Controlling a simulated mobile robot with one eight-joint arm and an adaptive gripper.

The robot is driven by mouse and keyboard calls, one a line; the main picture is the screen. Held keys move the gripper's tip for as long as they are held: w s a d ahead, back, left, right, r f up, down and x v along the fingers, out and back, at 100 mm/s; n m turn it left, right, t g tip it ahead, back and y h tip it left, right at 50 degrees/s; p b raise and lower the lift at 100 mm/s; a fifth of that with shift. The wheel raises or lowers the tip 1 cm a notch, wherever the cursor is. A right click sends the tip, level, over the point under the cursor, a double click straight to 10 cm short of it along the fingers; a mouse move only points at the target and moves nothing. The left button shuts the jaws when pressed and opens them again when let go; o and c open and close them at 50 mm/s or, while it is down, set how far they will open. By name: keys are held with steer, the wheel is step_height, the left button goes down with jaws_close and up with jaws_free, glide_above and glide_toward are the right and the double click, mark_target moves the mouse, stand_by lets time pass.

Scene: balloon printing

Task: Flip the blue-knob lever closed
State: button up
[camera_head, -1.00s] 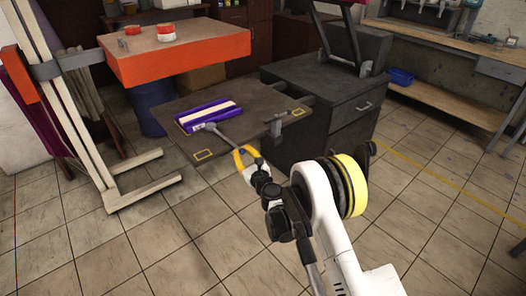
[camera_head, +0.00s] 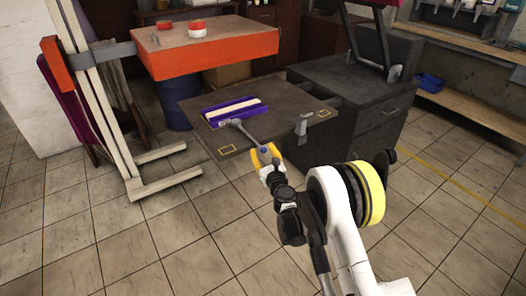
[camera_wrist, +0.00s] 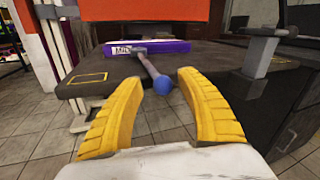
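The lever is a grey bar (camera_head: 245,132) with a blue knob (camera_head: 263,150) on its end. It reaches out from a purple frame with a white strip (camera_head: 216,121) on the dark table, past the table's front edge. In the wrist view the knob (camera_wrist: 162,86) points toward me, between and slightly beyond my fingertips. My gripper (camera_head: 266,157) has two yellow fingers. In the wrist view my gripper (camera_wrist: 158,77) is open, with a gap on both sides of the knob. Whether a finger touches it is unclear.
The dark table (camera_head: 285,128) carries a grey clamp-like post (camera_head: 301,128) to the right of the lever. An orange platform (camera_head: 222,55) with red-and-white rolls stands behind. A dark drawer cabinet (camera_head: 372,117) is at the right. The tiled floor at front left is free.

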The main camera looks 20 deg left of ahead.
steer(key=v, duration=0.7)
steer(key=shift+s, duration=0.25)
steer(key=shift+d, duration=0.15)
